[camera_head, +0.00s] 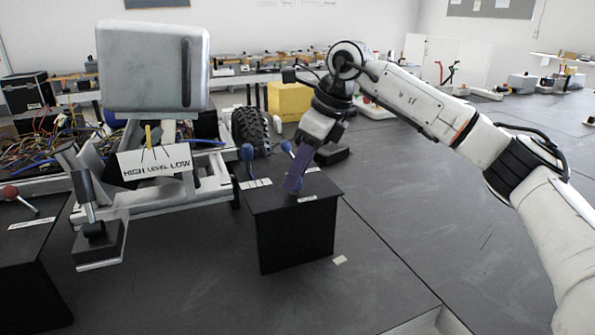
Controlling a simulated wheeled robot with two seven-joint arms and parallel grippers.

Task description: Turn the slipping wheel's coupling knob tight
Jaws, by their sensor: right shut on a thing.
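The robot chassis (165,200) stands at left, with a big grey box on top and tangled wires at its side. A black knobby wheel (250,131) shows at its right rear. I cannot pick out a coupling knob for certain. A black pedestal (296,235) stands right of the chassis, with two blue-knobbed levers, a left one (248,158) and a right one (287,147). My right gripper (297,176) reaches down over the pedestal top. It is shut at the right lever, whose blue knob shows just beside the fingers; the grip is partly hidden. My left gripper is out of view.
A black stand (30,262) with a red-knobbed lever (12,192) is at far left. A yellow box (289,101) stands behind. The grey floor at right is mostly clear.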

